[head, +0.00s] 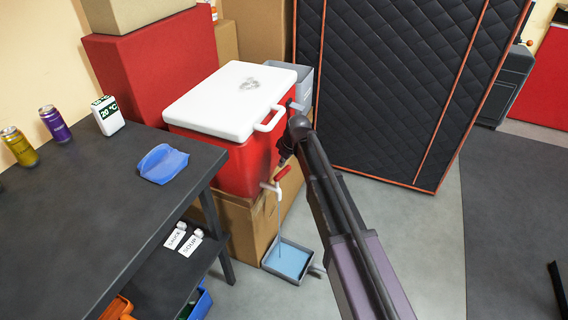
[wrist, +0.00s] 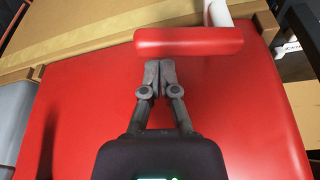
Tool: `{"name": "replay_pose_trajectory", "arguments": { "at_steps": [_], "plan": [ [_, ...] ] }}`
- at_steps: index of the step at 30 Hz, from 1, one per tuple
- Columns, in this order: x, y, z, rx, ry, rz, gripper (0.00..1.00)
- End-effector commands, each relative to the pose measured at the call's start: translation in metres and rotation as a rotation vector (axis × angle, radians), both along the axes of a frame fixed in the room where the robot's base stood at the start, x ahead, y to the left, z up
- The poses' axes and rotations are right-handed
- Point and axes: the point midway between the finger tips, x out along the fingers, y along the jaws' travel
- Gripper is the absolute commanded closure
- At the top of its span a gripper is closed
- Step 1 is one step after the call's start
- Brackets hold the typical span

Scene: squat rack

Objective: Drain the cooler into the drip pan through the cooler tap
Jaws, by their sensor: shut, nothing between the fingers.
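The red cooler (head: 240,165) with a white lid (head: 235,98) sits on a cardboard box. Its tap (head: 269,187) has a white spout and a red handle (head: 283,173) on the front; the handle also lies across the top of the wrist view (wrist: 190,41). A thin pale stream runs from the spout to the drip pan (head: 266,262) on the floor, which holds blue liquid. My gripper (wrist: 152,82) is shut and empty in front of the cooler's red face, beside the handle; I cannot tell whether they touch. In the head view my gripper (head: 284,158) is small and dark.
A dark table (head: 100,195) with cans, a white thermometer box (head: 108,115) and a blue scoop (head: 162,164) stands on the left. A black quilted panel (head: 385,85) rises behind my arm. Grey floor is open at the lower right.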

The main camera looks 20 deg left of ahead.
Motion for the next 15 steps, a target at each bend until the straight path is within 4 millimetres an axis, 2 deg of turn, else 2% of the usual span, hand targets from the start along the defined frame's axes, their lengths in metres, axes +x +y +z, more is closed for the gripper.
{"name": "replay_pose_trajectory", "arguments": {
  "at_steps": [4,15],
  "plan": [
    [0.0008,0.0023,-0.0078,0.0,0.0,0.0,1.0],
    [0.0008,0.0034,-0.0091,0.0,0.0,0.0,1.0]
  ]
}}
